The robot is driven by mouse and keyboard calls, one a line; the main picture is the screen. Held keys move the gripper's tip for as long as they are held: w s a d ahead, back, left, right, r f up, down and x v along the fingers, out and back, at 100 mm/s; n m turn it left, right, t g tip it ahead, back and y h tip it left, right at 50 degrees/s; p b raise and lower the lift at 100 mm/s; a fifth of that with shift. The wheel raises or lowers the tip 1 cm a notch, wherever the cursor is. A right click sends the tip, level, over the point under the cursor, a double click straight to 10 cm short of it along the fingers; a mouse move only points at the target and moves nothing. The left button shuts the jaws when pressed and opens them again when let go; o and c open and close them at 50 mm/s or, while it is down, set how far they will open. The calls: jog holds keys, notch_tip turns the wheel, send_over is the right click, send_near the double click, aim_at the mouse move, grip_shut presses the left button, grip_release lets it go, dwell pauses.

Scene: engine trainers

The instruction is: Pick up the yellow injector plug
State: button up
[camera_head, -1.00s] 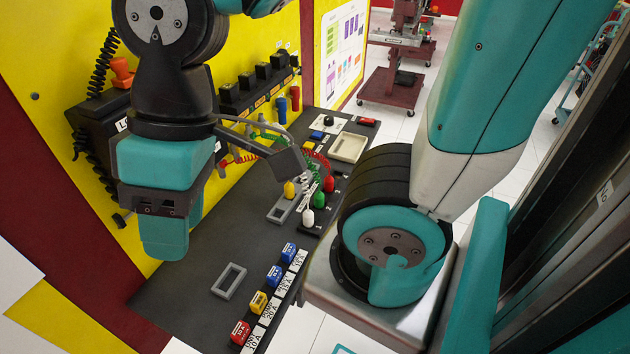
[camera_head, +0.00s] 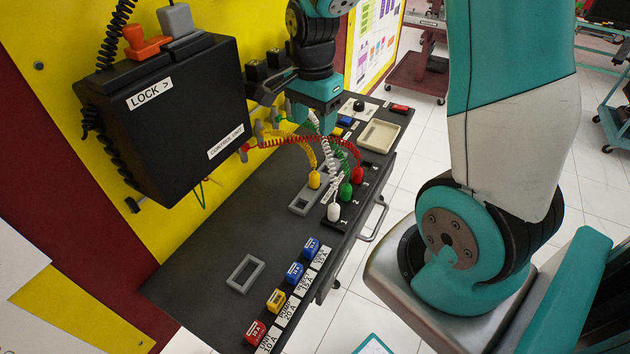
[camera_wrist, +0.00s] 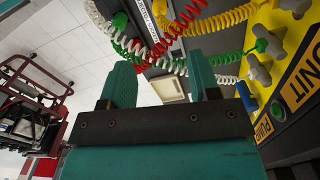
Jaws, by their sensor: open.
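The yellow injector plug (camera_head: 314,179) stands upright at the far end of a grey slotted holder (camera_head: 296,204) on the dark bench, with a yellow coiled cable rising from it. White (camera_head: 334,212), green (camera_head: 345,192) and red (camera_head: 358,174) plugs stand to its right. My gripper (camera_wrist: 162,82) is open and empty in the wrist view. In the head view my teal wrist is above and beyond the yellow plug; the fingers are not clear there. The wrist view shows the yellow coil (camera_wrist: 215,22) beyond the fingers.
Red, white and green coiled cables cross near my wrist. A black control unit (camera_head: 175,115) stands at the left. A cream tray (camera_head: 379,136) is at the bench's far end. Blue, yellow and red fuses line the near right edge. The bench's left part is mostly clear.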

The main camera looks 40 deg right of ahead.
aim_at(314, 172)
notch_tip(314, 172, down, 11)
jog(key=shift+r+p, duration=0.2)
jog(key=shift+p, duration=0.45)
jog(key=shift+f+p, duration=0.8)
jog(key=shift+f, duration=1.9)
jog(key=c, duration=1)
